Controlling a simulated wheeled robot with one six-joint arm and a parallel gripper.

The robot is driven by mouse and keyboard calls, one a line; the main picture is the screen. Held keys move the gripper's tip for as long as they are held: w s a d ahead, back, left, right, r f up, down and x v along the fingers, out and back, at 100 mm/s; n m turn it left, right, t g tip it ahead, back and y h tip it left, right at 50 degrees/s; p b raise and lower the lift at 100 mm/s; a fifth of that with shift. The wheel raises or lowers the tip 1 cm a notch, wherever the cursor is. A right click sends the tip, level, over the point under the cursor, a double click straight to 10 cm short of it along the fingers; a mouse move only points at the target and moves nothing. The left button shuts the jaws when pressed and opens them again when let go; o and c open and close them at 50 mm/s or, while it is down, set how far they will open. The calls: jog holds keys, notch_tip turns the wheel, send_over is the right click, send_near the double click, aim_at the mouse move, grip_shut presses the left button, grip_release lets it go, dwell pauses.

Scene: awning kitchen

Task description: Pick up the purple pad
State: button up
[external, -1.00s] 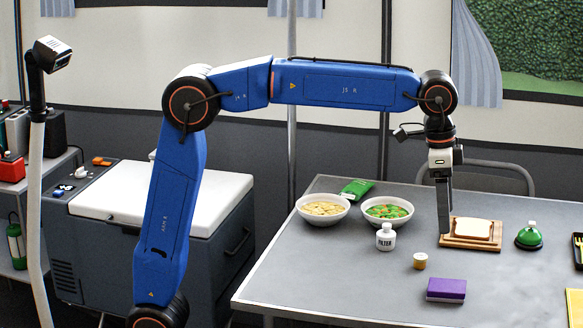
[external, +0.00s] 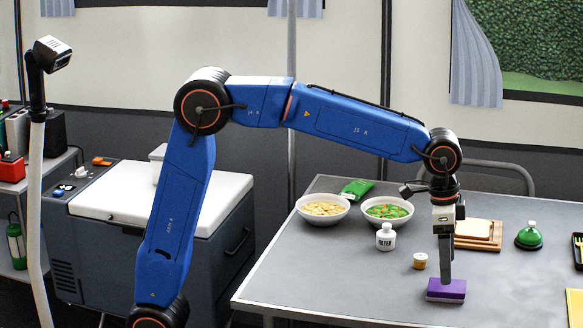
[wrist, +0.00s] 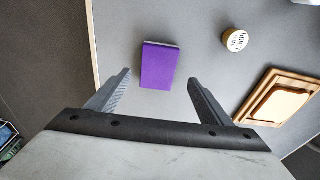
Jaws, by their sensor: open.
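The purple pad (external: 446,291) lies flat near the front edge of the grey table. It has a purple top and a greyish lower layer. In the wrist view the pad (wrist: 158,67) sits ahead of and between the two finger lines, with both fingers clear of it. My gripper (external: 446,279) points down over the pad in the external view; its fingertips overlap the pad's back edge there, and I cannot tell the exact height. In the wrist view my gripper (wrist: 160,78) has its fingers wide apart and nothing between them.
A small honey jar (external: 420,261) stands just left of the gripper. A white filter bottle (external: 386,238) and two bowls, one of pasta (external: 323,209) and one of vegetables (external: 386,211), are farther back. A wooden board with bread (external: 478,246) is behind right. Table (external: 340,270) left of the pad is clear.

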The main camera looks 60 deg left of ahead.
aim_at(447, 290)
jog(key=shift+w+d+f, duration=0.1)
jog(key=shift+d+f, duration=0.1)
jog(key=shift+f, duration=1)
jog(key=shift+d+f, duration=0.15)
jog(key=shift+f, duration=1)
jog(key=c, duration=1.1)
jog(key=shift+r, duration=0.1)
